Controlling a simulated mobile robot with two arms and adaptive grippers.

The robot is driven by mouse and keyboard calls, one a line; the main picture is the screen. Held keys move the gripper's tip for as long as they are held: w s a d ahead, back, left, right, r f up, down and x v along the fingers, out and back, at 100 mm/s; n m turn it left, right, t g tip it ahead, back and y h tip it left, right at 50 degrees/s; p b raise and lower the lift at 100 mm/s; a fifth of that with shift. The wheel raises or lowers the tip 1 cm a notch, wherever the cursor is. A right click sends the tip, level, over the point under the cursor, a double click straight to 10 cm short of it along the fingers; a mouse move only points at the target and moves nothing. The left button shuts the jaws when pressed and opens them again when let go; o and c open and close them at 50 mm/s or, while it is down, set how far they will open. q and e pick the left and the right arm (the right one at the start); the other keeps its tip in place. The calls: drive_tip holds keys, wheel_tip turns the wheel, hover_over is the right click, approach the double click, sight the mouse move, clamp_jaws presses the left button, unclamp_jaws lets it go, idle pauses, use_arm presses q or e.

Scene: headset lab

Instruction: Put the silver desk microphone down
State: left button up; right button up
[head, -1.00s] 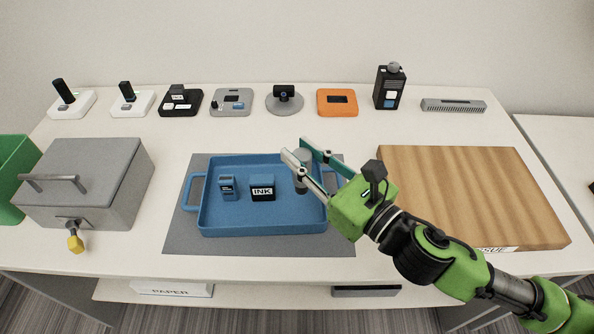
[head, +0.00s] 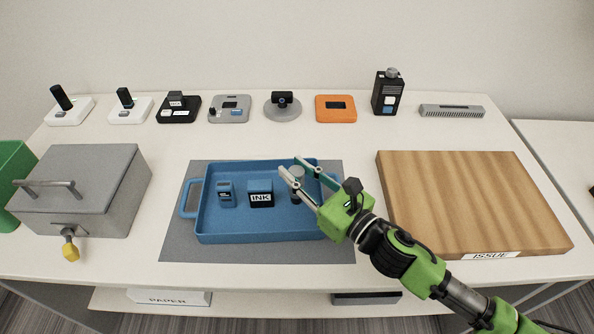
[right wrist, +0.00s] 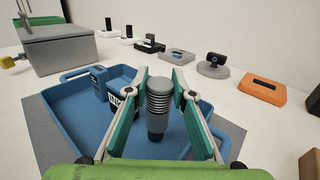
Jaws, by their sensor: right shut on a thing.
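The silver desk microphone (head: 297,187) is a small upright grey cylinder. In the right wrist view the microphone (right wrist: 159,100) shows a ribbed grey body and a dark lower end. My right gripper (head: 296,170) is shut on it, one finger on each side, over the right part of the blue tray (head: 218,236). The gripper also shows in the right wrist view (right wrist: 160,88). I cannot tell whether the microphone's lower end touches the tray floor. My left gripper is not in view.
The tray holds an ink box (head: 261,193) and a small blue item (head: 226,194), left of the microphone. A wooden board (head: 470,200) marked ISSUE lies right, a grey lidded box (head: 85,190) left. Several devices line the back, including an orange one (head: 335,108).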

drive_tip(key=shift+f, duration=0.2)
drive_tip(key=o, duration=1.1)
drive_tip(key=shift+o, duration=0.2)
drive_tip(key=shift+r, duration=0.1)
drive_tip(key=shift+r, duration=0.2)
drive_tip(key=b+v, duration=0.3)
drive_tip(key=v, duration=0.9)
